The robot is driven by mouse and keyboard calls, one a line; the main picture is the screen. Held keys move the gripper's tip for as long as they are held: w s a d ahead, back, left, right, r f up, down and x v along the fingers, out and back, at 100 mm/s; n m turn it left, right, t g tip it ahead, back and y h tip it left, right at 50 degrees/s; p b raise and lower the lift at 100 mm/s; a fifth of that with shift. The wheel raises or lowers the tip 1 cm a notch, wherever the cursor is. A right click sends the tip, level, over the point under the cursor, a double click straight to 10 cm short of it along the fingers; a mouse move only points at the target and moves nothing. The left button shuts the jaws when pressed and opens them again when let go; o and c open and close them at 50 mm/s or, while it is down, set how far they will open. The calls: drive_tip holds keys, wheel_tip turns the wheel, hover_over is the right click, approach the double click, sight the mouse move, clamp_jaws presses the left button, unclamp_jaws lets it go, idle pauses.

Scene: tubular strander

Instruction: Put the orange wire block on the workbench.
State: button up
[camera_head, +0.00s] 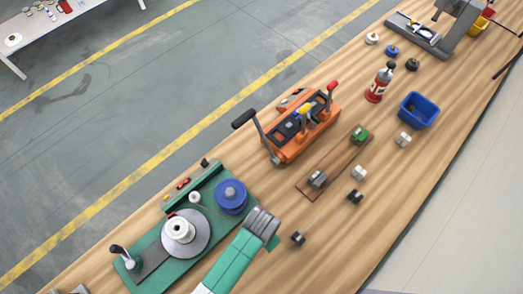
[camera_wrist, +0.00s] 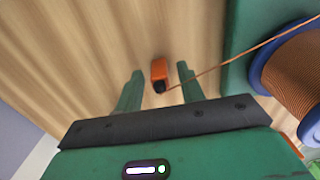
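The orange wire block (camera_wrist: 159,70) shows in the wrist view over the wooden workbench (camera_wrist: 85,45). It is small, with a black end toward my gripper, and a thin copper wire runs from there to the spool (camera_wrist: 298,70) at the right. My gripper (camera_wrist: 160,72) is open, with one green finger on each side of the block and visible gaps between. The block seems to rest on the wood, but I cannot tell its exact height. In the head view my gripper (camera_head: 264,230) is over the bench beside the blue spool (camera_head: 231,194), and the block is hidden.
The green winding base (camera_head: 150,262) with a grey disc (camera_head: 187,233) stands left of my gripper. An orange lever device (camera_head: 300,128), a wooden board (camera_head: 334,165), small black and white blocks and a blue bin (camera_head: 419,110) lie farther up the bench.

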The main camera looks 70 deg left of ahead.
wheel_tip(320, 180, up, 12)
drive_tip(key=p, duration=0.1)
drive_tip(key=shift+r, duration=0.15)
idle(0.3)
drive_tip(key=w+a+r+m+t+y, duration=0.1)
drive_tip(key=w+a+r+t+y, duration=0.15)
drive_tip(key=w+r+t, duration=0.7)
drive_tip(key=w+d+r+m+t, duration=0.1)
drive_tip(key=w+d+r, duration=0.1)
drive_tip(key=w+r, duration=0.7)
drive_tip(key=w+d+r+t, duration=0.25)
drive_tip(key=w+r, duration=0.25)
drive_tip(key=r, duration=0.7)
drive_tip(key=w+d+r+m+t, duration=0.1)
drive_tip(key=d+r+t, duration=0.2)
drive_tip(key=r, duration=0.6)
drive_tip(key=w+d+r+t, duration=0.15)
drive_tip(key=d+r, duration=0.25)
drive_tip(key=r, duration=0.5)
drive_tip(key=s+d+r+t, duration=0.2)
drive_tip(key=r, duration=0.3)
drive_tip(key=s+d+r+t+h, duration=0.1)
drive_tip(key=s+d+r+t, duration=0.1)
drive_tip(key=r, duration=0.4)
drive_tip(key=s+d+r+m+t+h, duration=0.1)
drive_tip(key=s+d+r+t, duration=0.2)
drive_tip(key=r, duration=0.3)
drive_tip(key=shift+s, duration=0.75)
